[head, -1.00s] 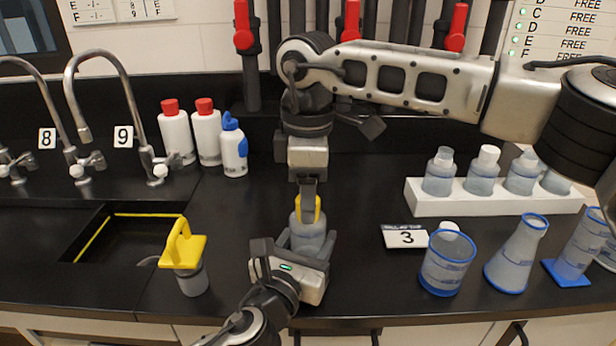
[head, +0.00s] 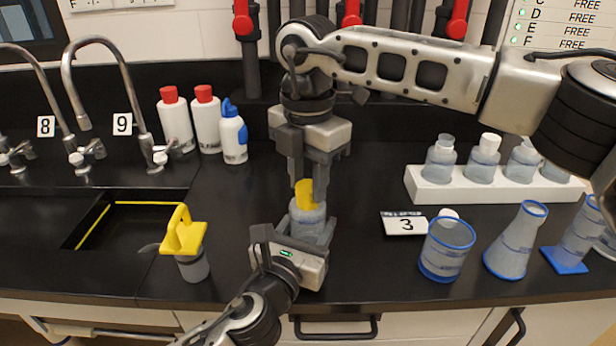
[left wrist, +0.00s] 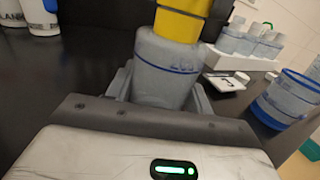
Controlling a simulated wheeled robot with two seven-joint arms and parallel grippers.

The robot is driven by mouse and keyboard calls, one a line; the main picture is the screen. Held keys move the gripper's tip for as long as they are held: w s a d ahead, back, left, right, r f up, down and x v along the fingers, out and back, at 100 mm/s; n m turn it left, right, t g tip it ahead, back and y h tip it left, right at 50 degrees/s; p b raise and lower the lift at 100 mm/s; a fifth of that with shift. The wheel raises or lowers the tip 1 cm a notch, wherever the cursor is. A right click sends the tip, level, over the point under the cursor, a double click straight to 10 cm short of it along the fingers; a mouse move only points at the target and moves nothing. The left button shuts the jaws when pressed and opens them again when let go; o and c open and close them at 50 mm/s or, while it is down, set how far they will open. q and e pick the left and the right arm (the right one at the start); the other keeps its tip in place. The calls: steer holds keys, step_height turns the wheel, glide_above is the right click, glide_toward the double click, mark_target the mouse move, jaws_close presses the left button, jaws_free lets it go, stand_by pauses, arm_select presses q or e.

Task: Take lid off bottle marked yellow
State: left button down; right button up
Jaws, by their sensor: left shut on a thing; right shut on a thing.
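A translucent grey bottle (head: 308,228) with a yellow lid (head: 305,196) stands upright on the black bench. My left gripper (head: 309,238) is shut around the bottle's body from the front. My right gripper (head: 304,186) points straight down from above and is shut on the yellow lid. In the left wrist view the bottle (left wrist: 165,68) shows a blue line around its shoulder. The yellow lid (left wrist: 183,22) sits right on top there, with no gap visible. The lid's top is partly hidden by the right fingers.
A container with a yellow handled top (head: 184,238) stands left, beside the sink (head: 120,225). A white rack (head: 480,194) of bottles, a "3" card (head: 405,224), a beaker (head: 446,252) and a flask (head: 515,242) stand right. White bottles (head: 207,122) stand behind. Clear bench lies either side of my bottle.

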steer(key=n, duration=1.2)
steer(key=shift+n, duration=0.4)
steer(key=n, duration=1.2)
steer(key=shift+r+n, duration=0.1)
steer(key=shift+n, duration=0.2)
steer(key=n, duration=0.9)
steer(key=shift+n, duration=0.4)
steer(key=n, duration=0.9)
steer(key=shift+n, duration=0.3)
